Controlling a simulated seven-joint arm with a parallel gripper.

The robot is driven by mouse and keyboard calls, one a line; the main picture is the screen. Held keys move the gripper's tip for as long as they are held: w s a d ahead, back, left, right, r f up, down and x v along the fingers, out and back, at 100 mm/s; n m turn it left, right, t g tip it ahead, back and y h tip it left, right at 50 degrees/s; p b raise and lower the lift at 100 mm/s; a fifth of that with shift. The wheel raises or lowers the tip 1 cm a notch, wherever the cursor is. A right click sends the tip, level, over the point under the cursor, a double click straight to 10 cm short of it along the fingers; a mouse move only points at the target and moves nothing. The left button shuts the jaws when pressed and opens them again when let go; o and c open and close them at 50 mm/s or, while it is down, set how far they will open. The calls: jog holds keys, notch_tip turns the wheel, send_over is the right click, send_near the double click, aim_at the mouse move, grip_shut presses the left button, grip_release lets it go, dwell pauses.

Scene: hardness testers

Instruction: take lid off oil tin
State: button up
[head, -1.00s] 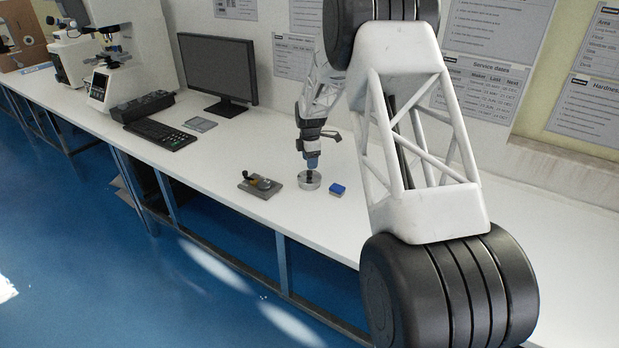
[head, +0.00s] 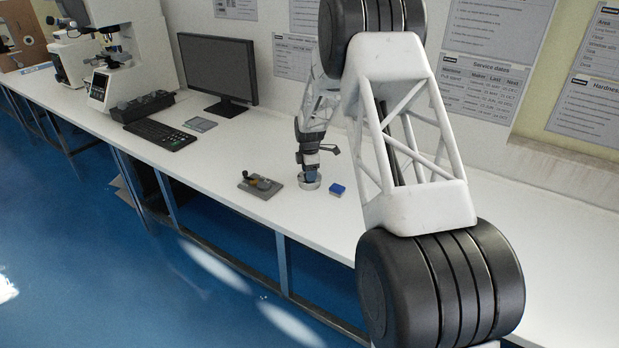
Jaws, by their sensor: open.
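A small round silvery tin (head: 309,185) stands on the white bench, left of the blue block. It appears to be the oil tin. My gripper (head: 310,174) points down right over it, with its fingertips at the tin's top. The gripper is open. The fingers cover the middle of the tin's top, so the lid cannot be made out, nor whether the fingers touch it.
A small blue block (head: 337,190) lies close right of the tin. A grey plate with small parts (head: 260,186) lies to its left. A keyboard (head: 160,134), monitor (head: 218,71) and microscope-like tester (head: 116,70) stand farther left. The bench (head: 230,150) between is clear.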

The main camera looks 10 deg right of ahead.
dwell(0.3)
jog(key=c, duration=1)
jog(key=shift+r, duration=0.2)
jog(key=shift+r, duration=1.55)
jog(key=s, duration=0.5)
jog(key=s+r, duration=0.1)
jog(key=s, duration=1)
jog(key=shift+a+r, duration=0.3)
jog(key=shift+a, duration=0.05)
